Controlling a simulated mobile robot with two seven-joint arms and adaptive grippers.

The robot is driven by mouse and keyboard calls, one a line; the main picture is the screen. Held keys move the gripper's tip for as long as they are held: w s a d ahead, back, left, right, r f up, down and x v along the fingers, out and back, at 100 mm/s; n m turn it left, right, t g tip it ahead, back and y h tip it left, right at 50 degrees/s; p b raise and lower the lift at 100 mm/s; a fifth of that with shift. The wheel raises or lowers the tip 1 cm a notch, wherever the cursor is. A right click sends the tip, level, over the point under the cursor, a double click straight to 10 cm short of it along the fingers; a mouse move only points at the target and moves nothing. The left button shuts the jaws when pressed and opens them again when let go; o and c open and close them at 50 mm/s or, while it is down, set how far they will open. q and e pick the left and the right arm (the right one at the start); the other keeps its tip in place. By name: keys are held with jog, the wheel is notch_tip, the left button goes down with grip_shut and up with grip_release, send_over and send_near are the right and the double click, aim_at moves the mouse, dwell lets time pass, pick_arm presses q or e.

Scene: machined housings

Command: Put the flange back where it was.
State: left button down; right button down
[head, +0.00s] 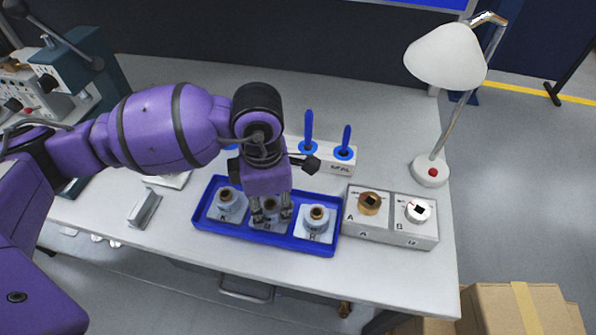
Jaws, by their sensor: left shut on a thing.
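My left gripper (272,214) points down over the middle of the blue tray (288,243). It is shut around the grey part in the middle, which I take to be the flange (270,224). This part has a square lettered base and a round hub with a brown centre. The fingers hide some of it, and I cannot tell whether it touches the tray floor. Similar grey parts stand in the tray, one on the left (227,206) and one on the right (316,225). My right gripper is not in view.
Right of the tray stands a grey block (390,229) marked A and B, with a bronze piece (370,203) and a silver piece (417,211). Behind is a white rack (335,165) with blue-handled tools. A lamp (431,172) stands at the right edge.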

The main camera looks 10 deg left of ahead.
pick_arm(q)
jog(key=shift+f, duration=0.1)
jog(key=c, duration=1.6)
grip_release()
jog(key=shift+f, duration=0.1)
jog(key=shift+c, duration=0.2)
jog(key=o, duration=0.4)
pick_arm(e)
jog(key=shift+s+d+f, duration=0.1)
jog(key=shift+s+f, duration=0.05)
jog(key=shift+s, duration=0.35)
